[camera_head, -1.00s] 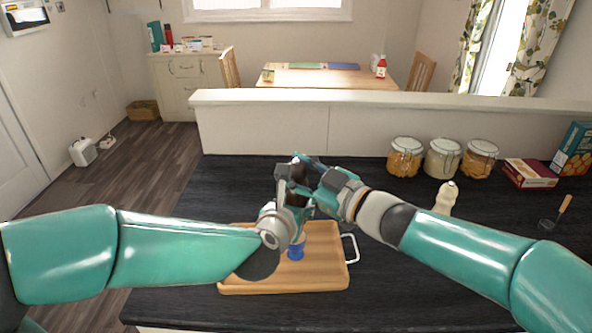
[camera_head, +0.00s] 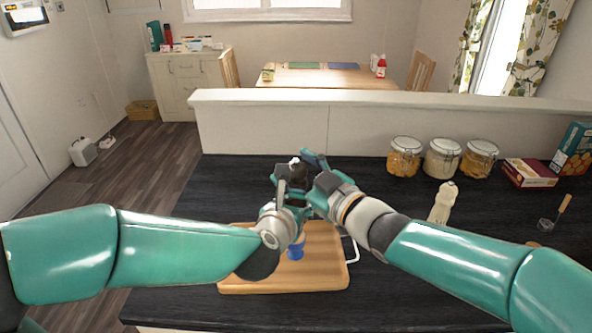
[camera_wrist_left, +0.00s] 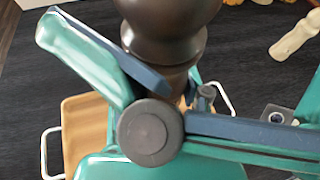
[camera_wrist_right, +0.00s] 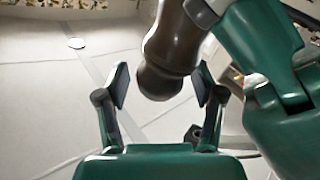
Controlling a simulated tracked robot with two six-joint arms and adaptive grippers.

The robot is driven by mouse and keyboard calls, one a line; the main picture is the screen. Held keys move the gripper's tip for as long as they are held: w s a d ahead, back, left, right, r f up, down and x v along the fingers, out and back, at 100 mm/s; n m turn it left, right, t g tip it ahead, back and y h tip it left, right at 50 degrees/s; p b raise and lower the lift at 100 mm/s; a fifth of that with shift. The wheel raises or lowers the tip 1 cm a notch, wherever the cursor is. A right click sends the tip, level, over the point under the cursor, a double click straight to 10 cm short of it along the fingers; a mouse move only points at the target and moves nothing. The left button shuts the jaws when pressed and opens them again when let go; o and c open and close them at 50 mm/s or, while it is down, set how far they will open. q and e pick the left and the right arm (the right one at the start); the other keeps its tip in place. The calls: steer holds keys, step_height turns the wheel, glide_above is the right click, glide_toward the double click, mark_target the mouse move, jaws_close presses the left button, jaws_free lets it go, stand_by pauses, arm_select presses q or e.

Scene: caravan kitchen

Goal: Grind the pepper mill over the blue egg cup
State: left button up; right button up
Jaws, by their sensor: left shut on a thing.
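The dark brown pepper mill (camera_head: 298,172) is held upright above the tray in the head view. My left gripper (camera_head: 285,190) is shut on it. The mill also fills the top of the left wrist view (camera_wrist_left: 168,30). My right gripper (camera_wrist_right: 162,90) is open, its two fingers apart, with the rounded dark end of the mill (camera_wrist_right: 165,78) showing between them in the right wrist view. I cannot tell whether they touch it. The blue egg cup (camera_head: 296,252) stands on the wooden tray (camera_head: 325,270), below the mill and partly hidden by my left gripper.
The tray has white handles (camera_head: 352,250) and sits on the black worktop (camera_head: 430,300). Several glass jars (camera_head: 442,158), a red box (camera_head: 529,172) and a wooden-handled tool (camera_head: 556,212) lie further right. A low wall (camera_head: 390,125) runs behind.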

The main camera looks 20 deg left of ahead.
steer(key=v, duration=1.2)
steer(key=shift+w+d+f, duration=0.1)
step_height(320, 180, up, 8)
steer(key=a+m+g+y, duration=0.2)
steer(key=g+y, duration=0.3)
steer(key=g, duration=0.3)
steer(key=w+d+f+g+h, duration=0.1)
steer(key=w+d+f+h, duration=0.15)
steer(key=w+f, duration=0.45)
steer(key=shift+m+y, duration=0.25)
steer(key=shift+m, duration=0.05)
steer(key=a, duration=0.7)
steer(key=a+f, duration=0.1)
steer(key=a, duration=0.3)
steer(key=shift+s, duration=0.1)
